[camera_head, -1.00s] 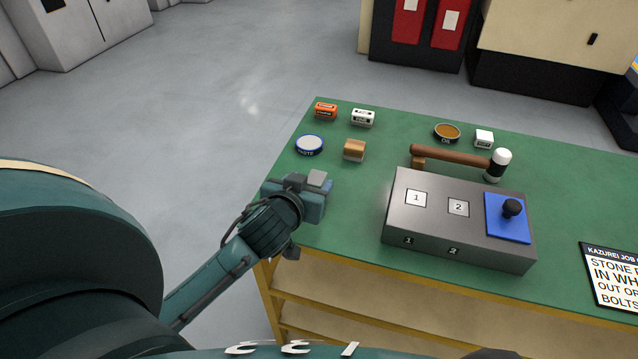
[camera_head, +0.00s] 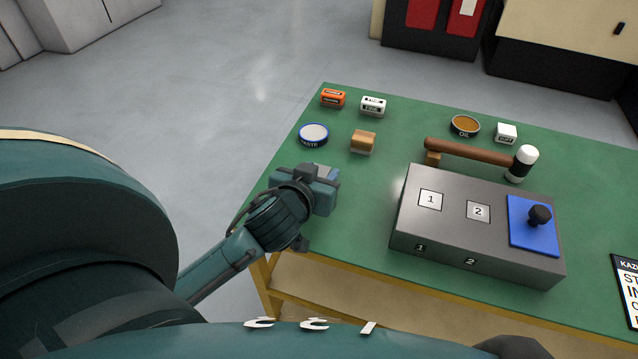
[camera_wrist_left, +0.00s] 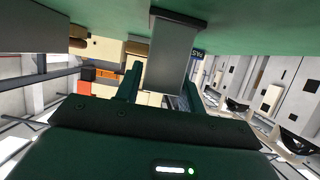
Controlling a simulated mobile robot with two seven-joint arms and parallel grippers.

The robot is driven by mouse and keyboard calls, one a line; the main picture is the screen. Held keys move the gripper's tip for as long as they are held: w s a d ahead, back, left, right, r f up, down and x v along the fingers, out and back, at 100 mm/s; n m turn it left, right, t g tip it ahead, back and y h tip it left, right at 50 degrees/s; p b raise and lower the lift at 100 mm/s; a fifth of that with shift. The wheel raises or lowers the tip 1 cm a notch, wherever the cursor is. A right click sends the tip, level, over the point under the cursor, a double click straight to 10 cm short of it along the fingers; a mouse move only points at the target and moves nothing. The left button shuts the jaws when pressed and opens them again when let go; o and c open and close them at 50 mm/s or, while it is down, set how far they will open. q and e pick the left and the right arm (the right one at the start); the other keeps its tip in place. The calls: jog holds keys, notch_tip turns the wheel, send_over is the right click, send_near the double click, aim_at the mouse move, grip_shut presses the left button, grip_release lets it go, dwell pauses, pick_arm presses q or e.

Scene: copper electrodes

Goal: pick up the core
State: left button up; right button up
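A grey, straight-sided block (camera_wrist_left: 172,55), which may be the core, stands between the two fingers of my left gripper (camera_wrist_left: 160,85) in the left wrist view. Its far end is at the green table top, and I cannot tell whether it touches it. The fingers reach along both sides of the block, but firm contact is not clear. In the head view my left gripper (camera_head: 322,182) is low over the table's left edge, and a small grey top (camera_head: 314,170) shows at it. My right gripper is not in view.
On the green table (camera_head: 375,205) are a paste tin (camera_head: 313,133), a copper-coloured block (camera_head: 363,141), orange (camera_head: 333,98) and white (camera_head: 373,106) boxes, an oil dish (camera_head: 465,125), a white block (camera_head: 506,133), a mallet (camera_head: 475,152) and a grey numbered fixture (camera_head: 450,235).

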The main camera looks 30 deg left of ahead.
pick_arm(q)
jog(key=shift+r, duration=0.1)
grip_shut()
